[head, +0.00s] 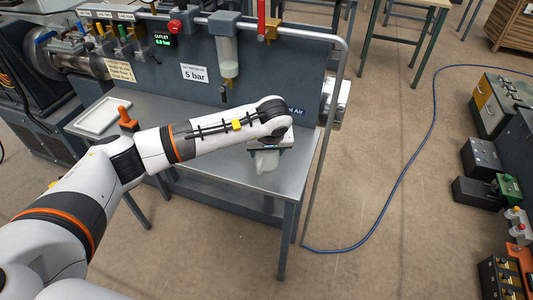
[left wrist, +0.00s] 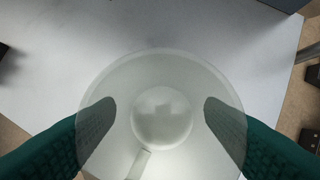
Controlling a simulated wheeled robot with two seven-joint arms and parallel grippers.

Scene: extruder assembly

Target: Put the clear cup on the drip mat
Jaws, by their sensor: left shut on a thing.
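My left gripper (head: 268,146) points down over the front right part of the grey workbench (head: 212,150). It is shut on the clear cup (head: 266,162), which shows as a pale translucent shape below it. In the left wrist view the cup (left wrist: 162,80) is a round, see-through form between the two green fingers (left wrist: 162,125), over the bench top. I cannot tell whether the cup touches the bench. A pale rectangular tray-like pad (head: 83,124) lies at the bench's left end and looks like the drip mat. My right gripper is out of view.
Behind the bench stands a grey panel (head: 275,75) with valves, a clear filter bowl (head: 227,56) and a gauge display. An orange-handled item (head: 126,118) stands beside the pad. A grey pipe (head: 329,125) runs down the bench's right side. A blue hose lies on the floor.

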